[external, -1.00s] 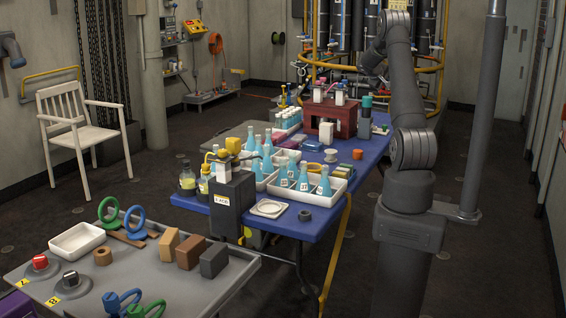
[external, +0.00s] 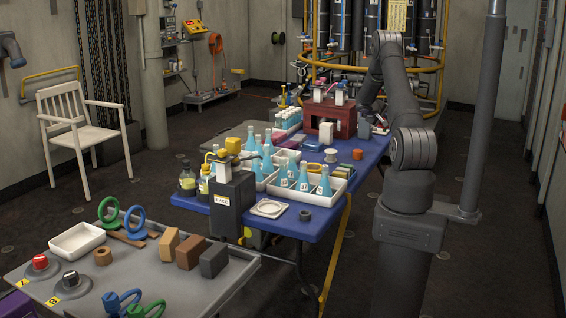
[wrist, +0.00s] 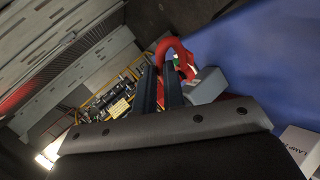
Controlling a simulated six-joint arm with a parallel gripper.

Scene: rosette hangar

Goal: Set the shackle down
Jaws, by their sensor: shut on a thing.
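The red shackle (wrist: 172,46) shows in the wrist view as a curved loop at the tips of my gripper's dark fingers. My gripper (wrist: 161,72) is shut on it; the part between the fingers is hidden. In the external view my gripper (external: 368,118) is low at the far right side of the blue table (external: 330,215).
A dark red block-like stand (external: 330,120) is left of my gripper. A grey object (wrist: 208,86) is close beside the fingers. A white box with lettering (wrist: 300,146) is at the lower right. White trays of blue flasks (external: 308,188) fill the table's middle.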

